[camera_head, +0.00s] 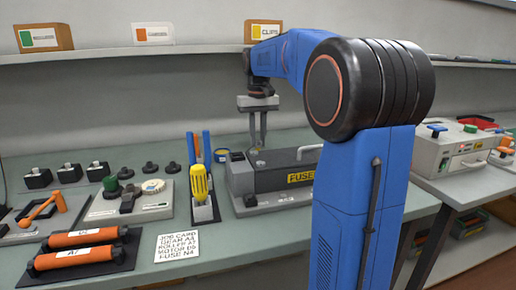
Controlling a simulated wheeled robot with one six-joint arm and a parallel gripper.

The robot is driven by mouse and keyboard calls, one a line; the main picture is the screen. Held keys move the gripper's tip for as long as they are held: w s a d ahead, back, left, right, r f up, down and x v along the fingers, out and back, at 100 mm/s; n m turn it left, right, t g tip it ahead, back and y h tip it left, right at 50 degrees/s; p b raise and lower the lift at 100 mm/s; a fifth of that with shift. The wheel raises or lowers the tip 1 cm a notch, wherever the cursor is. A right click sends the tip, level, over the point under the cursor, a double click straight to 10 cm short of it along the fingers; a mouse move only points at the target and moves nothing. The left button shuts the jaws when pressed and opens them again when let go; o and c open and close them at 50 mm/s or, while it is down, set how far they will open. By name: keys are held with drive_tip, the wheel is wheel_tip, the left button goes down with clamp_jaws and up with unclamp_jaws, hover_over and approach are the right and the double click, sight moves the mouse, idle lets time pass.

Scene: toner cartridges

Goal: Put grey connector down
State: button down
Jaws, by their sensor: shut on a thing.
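My gripper (258,146) points down over the left part of a grey machine (277,172) with a yellow FUSE label (301,176). Its two long grey fingers are close together, shut on the grey connector at their tips. The connector is too small and too close in colour to the fingers and machine to make out its shape. I cannot tell whether it touches the machine's top. The machine's right end is partly hidden behind my arm.
Left of the machine are a yellow screwdriver (199,183) in a stand, a job card (177,246), a grey tray with round parts (130,205) and orange rollers (82,239). Labelled boxes stand on the shelf (190,48) behind. Another unit (455,150) is at the right.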

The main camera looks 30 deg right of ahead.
sight(258, 140)
drive_tip(key=shift+f, duration=1.75)
drive_tip(key=c, duration=1.6)
unclamp_jaws()
drive_tip(key=shift+f, duration=0.1)
drive_tip(key=shift+c, duration=0.2)
wheel_tip(258, 140, up, 12)
drive_tip(key=shift+r, duration=0.15)
